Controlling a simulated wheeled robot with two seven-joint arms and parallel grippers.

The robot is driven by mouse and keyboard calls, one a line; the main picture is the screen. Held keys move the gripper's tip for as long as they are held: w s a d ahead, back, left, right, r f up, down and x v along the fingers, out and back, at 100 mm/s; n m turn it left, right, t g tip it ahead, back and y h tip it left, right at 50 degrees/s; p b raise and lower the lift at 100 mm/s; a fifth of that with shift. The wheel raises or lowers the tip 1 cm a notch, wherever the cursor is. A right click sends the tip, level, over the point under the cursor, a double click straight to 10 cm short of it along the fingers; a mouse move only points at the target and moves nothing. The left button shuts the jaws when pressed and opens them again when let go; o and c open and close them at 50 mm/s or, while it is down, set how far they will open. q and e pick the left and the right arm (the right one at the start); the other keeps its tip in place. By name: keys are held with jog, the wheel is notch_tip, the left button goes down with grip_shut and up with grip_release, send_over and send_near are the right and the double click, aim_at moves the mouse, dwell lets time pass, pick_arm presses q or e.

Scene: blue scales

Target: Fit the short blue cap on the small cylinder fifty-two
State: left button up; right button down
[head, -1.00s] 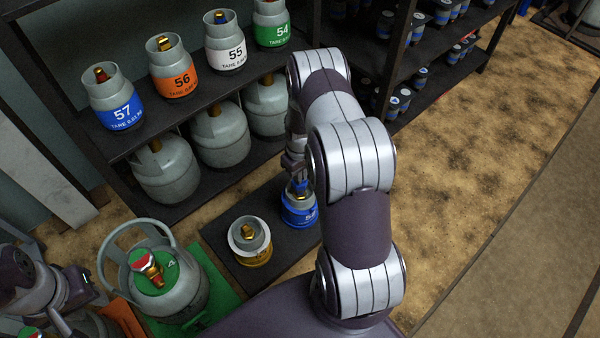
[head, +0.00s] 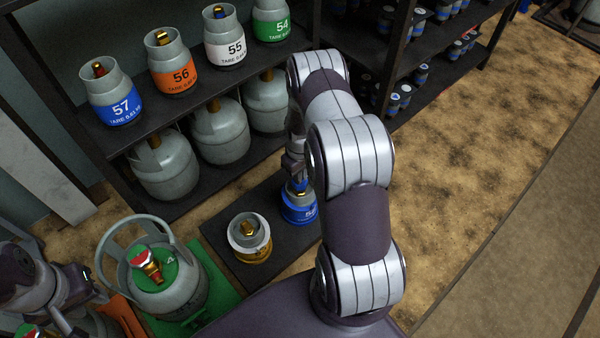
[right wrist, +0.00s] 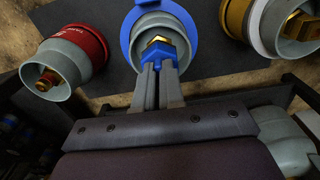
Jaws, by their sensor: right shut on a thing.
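The small cylinder fifty-two (head: 299,213) has a blue band and stands upright on the dark mat (head: 276,262). In the right wrist view its blue ring (right wrist: 193,38) and grey collar surround a brass valve (right wrist: 159,46). My right gripper (head: 298,181) is over the cylinder, pointing down into its collar. In the right wrist view its fingers (right wrist: 157,66) are close together beside the valve.
A yellow-banded cylinder (head: 250,250) stands left of fifty-two on the mat. A red-banded cylinder (right wrist: 78,58) shows in the right wrist view. A large handled cylinder (head: 180,297) stands on a green mat (head: 220,292). Shelves (head: 150,130) with numbered cylinders are behind.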

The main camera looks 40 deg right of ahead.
jog(key=shift+f+b, duration=0.35)
jog(key=shift+f, duration=0.35)
jog(key=c, duration=1.2)
grip_release()
jog(key=shift+o, duration=0.2)
notch_tip(320, 180, up, 13)
jog(key=p, duration=0.7)
jog(key=shift+f, duration=0.15)
